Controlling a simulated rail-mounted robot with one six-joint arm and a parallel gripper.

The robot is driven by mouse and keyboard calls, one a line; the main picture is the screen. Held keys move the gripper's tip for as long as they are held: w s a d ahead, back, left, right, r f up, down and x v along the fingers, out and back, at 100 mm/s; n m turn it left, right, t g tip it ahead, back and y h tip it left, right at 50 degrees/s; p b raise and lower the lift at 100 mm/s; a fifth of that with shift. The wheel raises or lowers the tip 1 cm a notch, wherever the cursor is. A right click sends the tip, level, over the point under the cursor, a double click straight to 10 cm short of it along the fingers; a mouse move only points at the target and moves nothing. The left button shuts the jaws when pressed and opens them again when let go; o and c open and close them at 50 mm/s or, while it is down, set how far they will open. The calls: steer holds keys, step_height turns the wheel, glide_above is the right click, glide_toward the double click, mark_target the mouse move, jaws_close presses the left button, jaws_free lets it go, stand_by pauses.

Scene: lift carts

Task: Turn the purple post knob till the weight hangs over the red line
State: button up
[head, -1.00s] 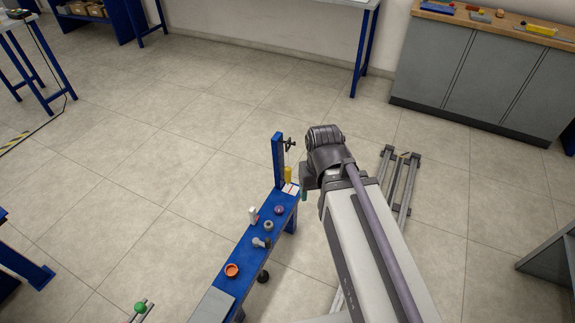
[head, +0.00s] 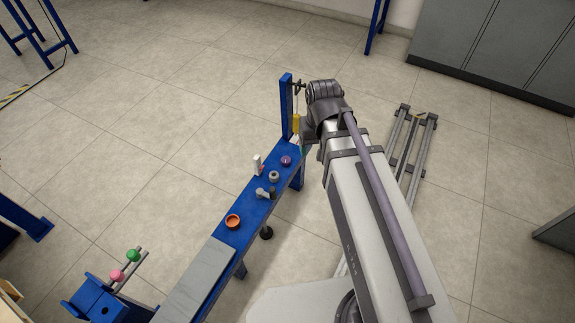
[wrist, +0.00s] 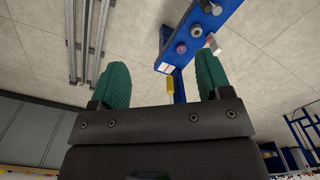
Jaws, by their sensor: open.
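The blue post (head: 286,108) stands at the far end of the blue bench. A small dark knob (head: 299,86) sits near its top; its colour is unclear. A yellow weight (head: 296,123) hangs beside the post and shows in the wrist view (wrist: 170,85). A rounded purple knob (head: 286,161) sits on the bench top, also in the wrist view (wrist: 181,48). A white plate (wrist: 166,68) with a faint reddish mark lies near the weight; the weight's exact offset is unclear. My gripper (wrist: 163,75) is open and empty, with green fingers; the arm mostly hides it in the head view.
Metal rails (head: 413,150) lie on the floor to the right. A stand with green and pink balls (head: 134,255) is at lower left.

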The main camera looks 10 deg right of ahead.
steer(key=w+a+f+m+b, duration=0.2)
steer(key=w+f+b, duration=0.75)
steer(key=f, duration=0.25)
steer(key=w+a+f+m+b, duration=0.1)
steer(key=w+a+f+b, duration=0.1)
steer(key=w+f+b, duration=0.9)
steer(key=m+b, duration=0.1)
steer(key=m, duration=0.5)
glide_above(286, 159)
step_height(286, 159, down, 4)
step_height(286, 159, down, 11)
steer(key=b, duration=1.1)
steer(key=shift+r, duration=0.2)
steer(key=shift+s, duration=0.1)
steer(key=c, duration=0.9)
